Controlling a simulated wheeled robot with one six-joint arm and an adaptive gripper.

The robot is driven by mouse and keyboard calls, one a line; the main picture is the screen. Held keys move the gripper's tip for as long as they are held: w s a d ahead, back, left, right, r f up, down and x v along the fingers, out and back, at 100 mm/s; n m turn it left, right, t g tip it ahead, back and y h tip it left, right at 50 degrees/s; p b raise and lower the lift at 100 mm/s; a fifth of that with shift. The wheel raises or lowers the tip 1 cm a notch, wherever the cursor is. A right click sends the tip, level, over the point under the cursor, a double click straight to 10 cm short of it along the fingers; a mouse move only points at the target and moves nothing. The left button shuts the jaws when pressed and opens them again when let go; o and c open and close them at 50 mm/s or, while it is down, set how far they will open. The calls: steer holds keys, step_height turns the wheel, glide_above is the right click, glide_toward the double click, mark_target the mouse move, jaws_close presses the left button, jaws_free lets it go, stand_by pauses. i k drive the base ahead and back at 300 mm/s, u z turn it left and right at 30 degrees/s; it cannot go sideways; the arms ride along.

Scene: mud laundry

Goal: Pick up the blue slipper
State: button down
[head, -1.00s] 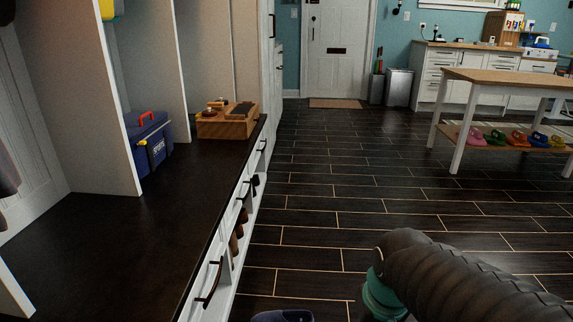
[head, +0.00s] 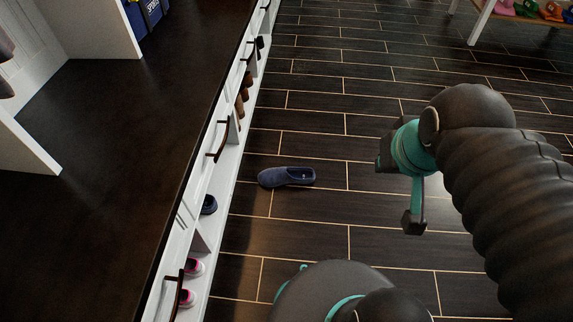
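The blue slipper (head: 286,177) lies on the dark plank floor in the head view, just right of the white bench, its toe to the left and its opening to the right. A second dark blue shoe (head: 208,204) shows partly in an open cubby under the bench. My arm reaches in from the right, and what looks like my gripper (head: 412,205) is above the floor, right of the slipper and apart from it. Its fingers are mostly hidden, so its opening cannot be told.
The bench (head: 110,130) with drawer handles and cubbies runs along the left. Pink-trimmed shoes (head: 188,298) sit in lower cubbies. A table shelf (head: 528,16) with colourful footwear is at the upper right. The floor around the slipper is clear.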

mark_target(276, 177)
steer(key=u, duration=0.45)
steer(key=k, duration=1)
steer(key=z, duration=0.1)
steer(key=i, duration=1.4)
steer(key=u, duration=0.65)
